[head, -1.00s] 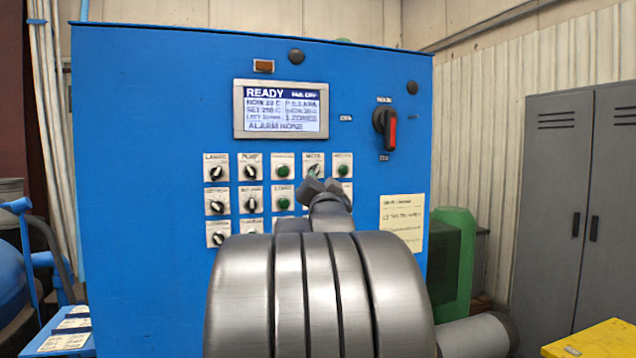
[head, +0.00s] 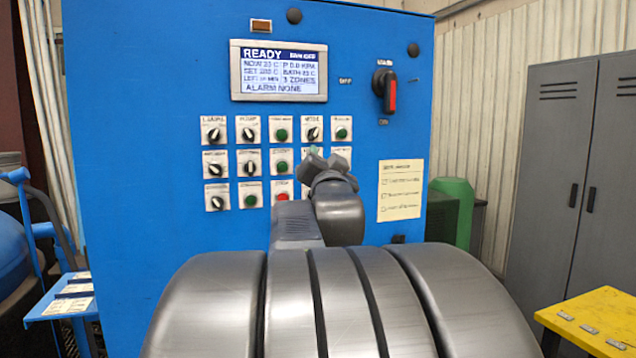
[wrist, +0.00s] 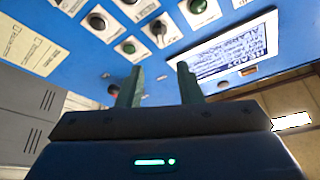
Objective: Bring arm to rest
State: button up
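My gripper (head: 322,160) shows small in the head view, in front of the lower part of the button panel on the blue control cabinet (head: 150,150). In the wrist view the two green fingers of my gripper (wrist: 158,85) stand apart with nothing between them. The cabinet's knobs and display (wrist: 236,62) lie beyond the fingers, and I see no contact. My arm fills the bottom middle of the head view and hides the lower cabinet front.
The display (head: 280,71) reads READY and ALARM NONE. A red-handled switch (head: 385,92) and a paper note (head: 400,190) are on the cabinet's right. Grey lockers (head: 560,170) and a yellow table (head: 595,318) stand at right. A blue stand with labels (head: 68,300) is at lower left.

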aim_at(315, 133)
jog(key=p+x, duration=0.3)
jog(key=x, duration=1)
jog(key=shift+w+a+r+p, duration=0.1)
jog(key=shift+w+r+p, duration=0.1)
jog(key=shift+w+p, duration=0.15)
jog(key=shift+s, duration=0.1)
